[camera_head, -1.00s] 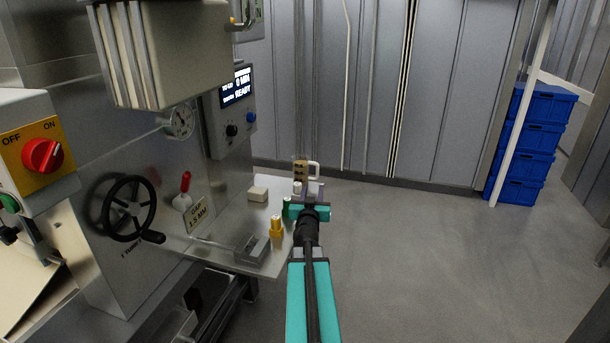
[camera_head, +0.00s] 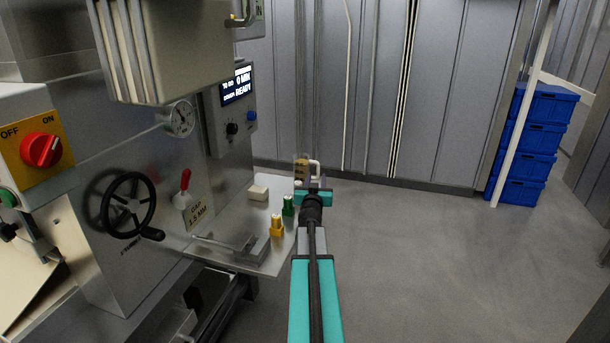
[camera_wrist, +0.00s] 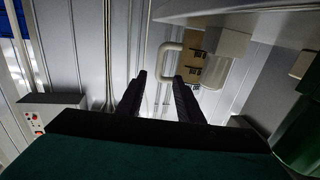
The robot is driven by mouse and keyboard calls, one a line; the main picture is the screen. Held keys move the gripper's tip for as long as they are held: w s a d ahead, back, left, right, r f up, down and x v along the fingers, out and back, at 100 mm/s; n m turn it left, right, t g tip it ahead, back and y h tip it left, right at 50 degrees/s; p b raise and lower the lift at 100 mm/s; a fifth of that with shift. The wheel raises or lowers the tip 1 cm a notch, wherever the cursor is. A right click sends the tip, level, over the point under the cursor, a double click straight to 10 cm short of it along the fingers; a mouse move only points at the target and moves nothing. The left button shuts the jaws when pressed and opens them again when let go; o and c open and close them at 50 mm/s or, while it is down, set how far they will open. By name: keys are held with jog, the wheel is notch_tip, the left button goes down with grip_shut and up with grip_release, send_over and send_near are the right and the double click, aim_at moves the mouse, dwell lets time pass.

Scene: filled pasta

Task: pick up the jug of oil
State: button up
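The jug of oil (camera_head: 301,171) stands at the far end of the metal shelf, with a tan label and a pale handle (camera_head: 315,167) on its right. My gripper (camera_head: 314,183) is just in front of the jug and hides the handle's lower part. In the wrist view the jug (camera_wrist: 210,66) is ahead and right, its handle (camera_wrist: 163,60) pointing left. My two black fingers (camera_wrist: 159,78) are apart and empty. The handle shows in line with the gap between the fingertips; I cannot tell how far beyond them it is.
On the shelf (camera_head: 235,215) are a green piece (camera_head: 288,206), a yellow piece (camera_head: 277,227), a cream block (camera_head: 258,193) and a metal block (camera_head: 250,249). The machine with its handwheel (camera_head: 129,209) fills the left. Blue crates (camera_head: 523,145) stand back right.

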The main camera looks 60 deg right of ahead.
aim_at(319, 169)
jog(key=shift+w+d, duration=0.25)
jog(key=shift+d, duration=0.15)
jog(key=shift+b+x, duration=0.8)
jog(key=shift+x, duration=1.8)
jog(key=shift+s+d+f, duration=0.1)
jog(key=shift+s, duration=0.05)
grip_shut()
